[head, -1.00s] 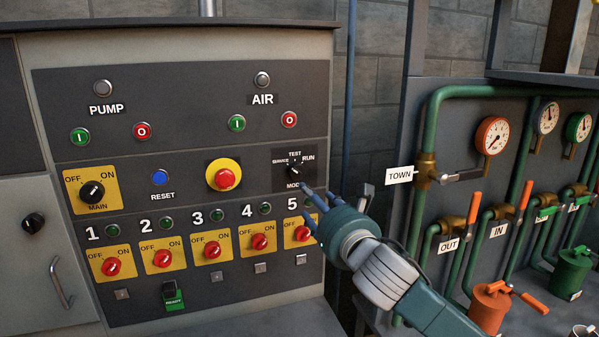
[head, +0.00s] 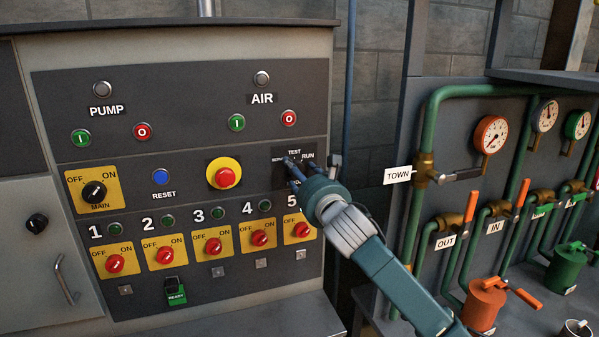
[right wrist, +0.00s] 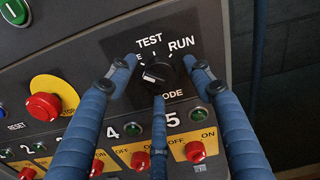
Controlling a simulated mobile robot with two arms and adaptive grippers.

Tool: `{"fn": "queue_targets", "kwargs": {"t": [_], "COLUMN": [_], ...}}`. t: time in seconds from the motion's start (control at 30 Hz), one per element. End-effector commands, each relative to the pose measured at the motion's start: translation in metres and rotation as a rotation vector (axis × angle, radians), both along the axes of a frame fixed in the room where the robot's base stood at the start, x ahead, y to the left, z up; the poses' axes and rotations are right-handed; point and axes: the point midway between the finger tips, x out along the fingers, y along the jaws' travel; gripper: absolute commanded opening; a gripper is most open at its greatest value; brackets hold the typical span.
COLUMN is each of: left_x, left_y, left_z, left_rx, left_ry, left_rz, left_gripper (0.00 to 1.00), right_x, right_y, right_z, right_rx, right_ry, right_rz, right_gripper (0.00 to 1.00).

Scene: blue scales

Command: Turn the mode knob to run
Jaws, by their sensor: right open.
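The mode knob (right wrist: 158,74) is a black knob on a dark label plate, with TEST above it and RUN to its upper right. A white mark shows on its left side in the right wrist view; exactly which label it points at is hard to tell. My right gripper (right wrist: 155,82) is open, its blue fingers spread left, right and below the knob; contact cannot be made out. In the head view my right gripper (head: 296,172) covers most of the knob and the plate (head: 308,148). My left gripper is not in view.
A red stop button (head: 228,177) on a yellow base is left of the plate. Red numbered switches (head: 260,239) line the row below.

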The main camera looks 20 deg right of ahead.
Motion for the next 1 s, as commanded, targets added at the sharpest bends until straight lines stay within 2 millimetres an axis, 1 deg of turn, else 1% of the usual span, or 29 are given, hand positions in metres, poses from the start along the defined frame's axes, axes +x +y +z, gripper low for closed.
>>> {"fn": "queue_targets", "kwargs": {"t": [0.17,0.2,0.27,0.3,0.37,0.4,0.43,0.77,1.0], "left_x": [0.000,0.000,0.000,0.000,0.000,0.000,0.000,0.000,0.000], "left_y": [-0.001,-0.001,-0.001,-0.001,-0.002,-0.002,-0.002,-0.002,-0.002], "left_z": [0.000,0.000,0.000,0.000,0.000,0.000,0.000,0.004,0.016], "left_rx": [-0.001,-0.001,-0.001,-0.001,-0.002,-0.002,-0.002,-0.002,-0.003], "left_ry": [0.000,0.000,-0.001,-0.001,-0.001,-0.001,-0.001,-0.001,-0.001], "left_rz": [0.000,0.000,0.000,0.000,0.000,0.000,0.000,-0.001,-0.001], "left_gripper": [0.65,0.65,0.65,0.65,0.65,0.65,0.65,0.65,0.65], "right_x": [0.000,0.000,0.000,0.000,0.000,0.000,0.000,0.000,0.000], "right_y": [0.000,0.000,0.000,0.000,0.000,0.000,0.000,-0.001,-0.001], "right_z": [0.000,0.000,0.000,0.000,0.000,-0.001,-0.001,-0.001,-0.001], "right_rx": [0.000,0.000,0.000,0.000,0.000,0.000,0.000,0.037,0.174], "right_ry": [0.000,0.000,0.000,0.000,0.001,0.001,0.001,0.005,0.013], "right_rz": [0.000,0.000,0.000,0.000,0.000,0.000,0.000,-0.002,-0.001], "right_gripper": [0.51,0.49,0.37,0.29,0.17,0.09,0.06,0.06,0.06]}}
